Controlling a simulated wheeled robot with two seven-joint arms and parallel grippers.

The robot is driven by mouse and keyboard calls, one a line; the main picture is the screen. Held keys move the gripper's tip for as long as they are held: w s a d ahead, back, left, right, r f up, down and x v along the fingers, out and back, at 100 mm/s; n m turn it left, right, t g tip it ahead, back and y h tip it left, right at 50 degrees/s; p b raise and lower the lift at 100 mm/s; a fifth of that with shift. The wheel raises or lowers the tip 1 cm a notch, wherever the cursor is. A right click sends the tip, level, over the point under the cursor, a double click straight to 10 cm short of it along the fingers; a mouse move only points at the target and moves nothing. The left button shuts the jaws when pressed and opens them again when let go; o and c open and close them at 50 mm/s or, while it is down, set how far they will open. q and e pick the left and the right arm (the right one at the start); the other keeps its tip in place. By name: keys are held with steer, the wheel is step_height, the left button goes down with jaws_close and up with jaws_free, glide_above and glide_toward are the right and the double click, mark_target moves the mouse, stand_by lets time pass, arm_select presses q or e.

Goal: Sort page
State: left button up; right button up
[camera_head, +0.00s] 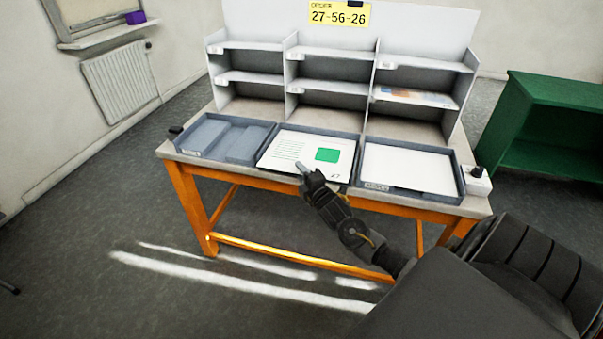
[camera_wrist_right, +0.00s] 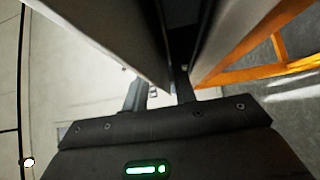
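A white page (camera_head: 283,142) with green text lines and a green block lies at the middle tray, its front edge reaching the tray's front rim; a small number, perhaps 27, is at its lower right corner. My right gripper (camera_head: 302,168) is at the page's front edge. In the right wrist view, the fingers (camera_wrist_right: 160,92) are close to the edges of pale and grey surfaces; I cannot tell whether they grip the page. A blank white sheet (camera_head: 408,169) lies in the right tray (camera_head: 432,197). The left tray (camera_head: 222,140) looks empty. My left gripper is out of view.
A grey shelf rack (camera_head: 331,55) with several compartments stands behind the trays. A printed sheet (camera_head: 415,97) lies on its right middle shelf. A yellow sign (camera_head: 339,15) reads 27-56-26. A small box with a black knob (camera_head: 478,183) sits at the table's right end. A green cabinet (camera_head: 560,91) is right.

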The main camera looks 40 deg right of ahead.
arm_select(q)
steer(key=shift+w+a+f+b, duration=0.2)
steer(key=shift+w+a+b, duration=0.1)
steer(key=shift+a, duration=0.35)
arm_select(e)
steer(key=s+a, duration=0.2)
steer(key=s, duration=0.8)
steer(key=shift+s, duration=0.35)
